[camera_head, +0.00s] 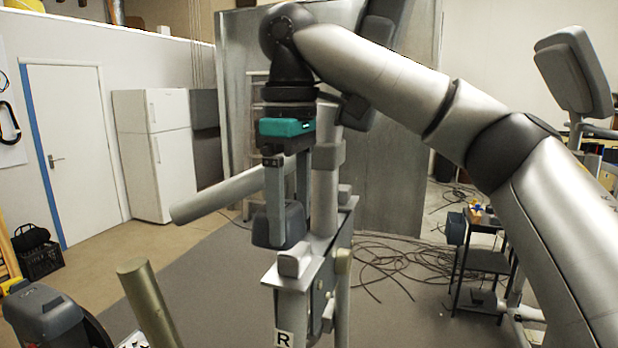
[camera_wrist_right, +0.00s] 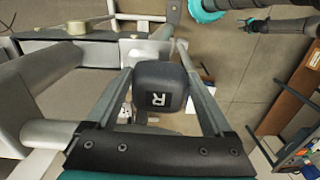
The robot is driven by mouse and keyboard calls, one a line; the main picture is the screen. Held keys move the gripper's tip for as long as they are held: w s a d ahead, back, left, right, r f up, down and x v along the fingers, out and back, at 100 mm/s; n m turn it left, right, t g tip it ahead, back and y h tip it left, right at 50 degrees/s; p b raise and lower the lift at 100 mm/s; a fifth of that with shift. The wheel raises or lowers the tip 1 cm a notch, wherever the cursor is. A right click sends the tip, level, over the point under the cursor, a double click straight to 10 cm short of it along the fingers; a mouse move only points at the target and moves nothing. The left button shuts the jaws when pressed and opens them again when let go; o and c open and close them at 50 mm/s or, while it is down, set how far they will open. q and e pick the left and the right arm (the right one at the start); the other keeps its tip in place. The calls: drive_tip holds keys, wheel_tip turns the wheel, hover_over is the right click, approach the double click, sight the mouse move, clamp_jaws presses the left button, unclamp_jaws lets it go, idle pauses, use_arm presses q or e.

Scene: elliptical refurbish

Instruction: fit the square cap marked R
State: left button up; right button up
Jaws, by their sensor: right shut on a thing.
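The square cap marked R is a dark grey rounded block (camera_head: 279,226). In the right wrist view the cap (camera_wrist_right: 159,84) shows a white R on a black label on its face. My right gripper (camera_head: 281,215) is shut on the cap, with one finger on each side of it; the fingers also show in the right wrist view (camera_wrist_right: 158,92). In the head view the cap hangs above and beside the grey machine frame (camera_head: 318,250), near a light grey end block. A white R label (camera_head: 283,338) sits low on the frame. I cannot tell whether cap and frame touch. My left gripper is not in view.
A light grey tube (camera_head: 232,192) sticks out left of the frame. A brass-coloured post (camera_head: 150,305) rises at the lower left beside a dark console (camera_head: 45,318). Loose cables (camera_head: 395,265) and a small black cart (camera_head: 484,262) stand to the right. Grey floor between is mostly clear.

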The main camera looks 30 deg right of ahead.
sight(305, 201)
drive_tip(key=shift+w+d+r, duration=0.2)
drive_tip(key=shift+w+d, duration=0.05)
drive_tip(key=shift+d, duration=0.2)
drive_tip(key=shift+w+d+r, duration=0.15)
drive_tip(key=shift+w+d, duration=0.1)
drive_tip(key=shift+d, duration=0.2)
drive_tip(key=shift+w+d+f, duration=0.1)
drive_tip(key=shift+d, duration=0.25)
drive_tip(key=shift+d+f, duration=0.1)
drive_tip(key=shift+f, duration=0.05)
drive_tip(key=shift+a+f+b, duration=0.2)
drive_tip(key=shift+f+b, duration=0.35)
drive_tip(key=shift+b, duration=0.1)
drive_tip(key=shift+d+f+b, duration=0.1)
drive_tip(key=shift+f+b, duration=0.6)
drive_tip(key=shift+b, duration=0.1)
use_arm(q)
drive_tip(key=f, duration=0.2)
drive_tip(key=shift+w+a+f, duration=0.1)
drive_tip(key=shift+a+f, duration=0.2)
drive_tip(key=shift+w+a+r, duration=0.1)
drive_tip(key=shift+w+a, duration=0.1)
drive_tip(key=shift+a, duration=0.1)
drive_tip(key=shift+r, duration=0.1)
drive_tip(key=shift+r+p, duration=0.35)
drive_tip(key=shift+p, duration=0.15)
